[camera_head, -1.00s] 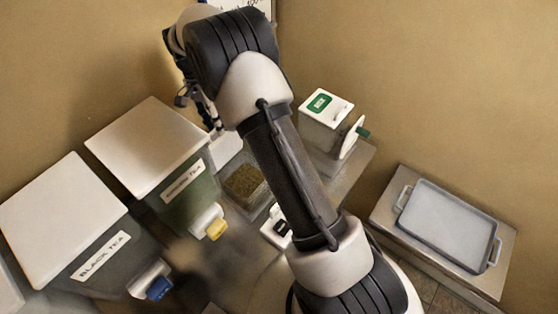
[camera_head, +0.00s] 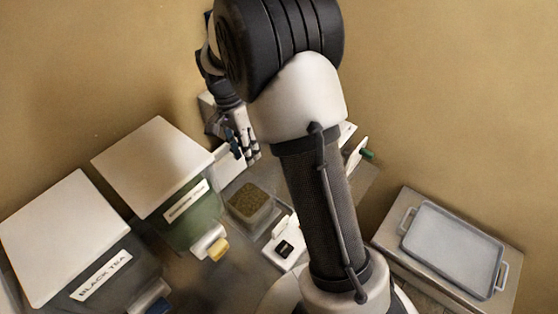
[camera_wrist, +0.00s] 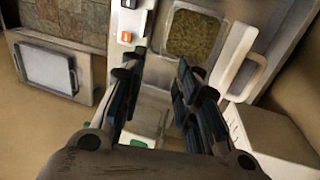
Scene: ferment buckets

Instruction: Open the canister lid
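The canister (camera_head: 250,203) is a clear square box with brown-green leaf-like contents. In the wrist view the canister (camera_wrist: 194,37) shows its contents from above, with its top uncovered. A white lid (camera_head: 229,164) stands raised at the canister's back edge; in the wrist view the lid (camera_wrist: 233,58) is at the right, with a loop handle beside it. My gripper (camera_head: 246,147) is by the lid's upper part, behind the canister. In the wrist view my gripper (camera_wrist: 155,90) has its fingers spread with nothing between them. I cannot tell whether a finger touches the lid.
Two lidded tea buckets, one green (camera_head: 186,215) and one dark (camera_head: 110,278), stand left of the canister. A small white device (camera_head: 284,248) sits in front of it. A grey tray (camera_head: 452,248) lies on a stand at right. My arm hides much of the white box behind.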

